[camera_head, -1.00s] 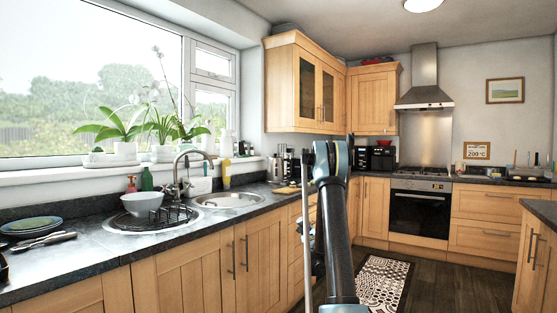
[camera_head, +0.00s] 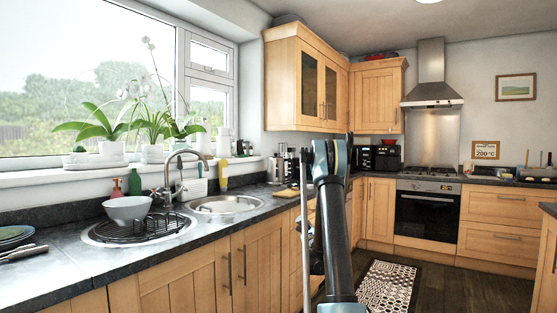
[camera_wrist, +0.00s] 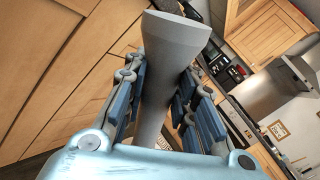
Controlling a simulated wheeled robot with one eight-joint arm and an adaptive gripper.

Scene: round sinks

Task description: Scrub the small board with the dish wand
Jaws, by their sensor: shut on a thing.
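My gripper (camera_wrist: 163,110) is shut on a grey thing with a flared, flat end, which I take to be the dish wand (camera_wrist: 172,58). It sticks out between the blue finger pads in the wrist view. In the head view my raised arm hides most of it, and a thin grey rod (camera_head: 304,215) shows beside the arm. A small tan slab, probably the small board (camera_head: 287,193), lies on the dark worktop right of the round sinks, well apart from my gripper. Its details are too small to make out.
The round sink (camera_head: 225,204) and the drainer with a black rack (camera_head: 142,229) and a bowl (camera_head: 127,209) are at left. The floor past my arm is open, with a patterned mat (camera_head: 386,287). A counter corner (camera_head: 548,208) juts in at right.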

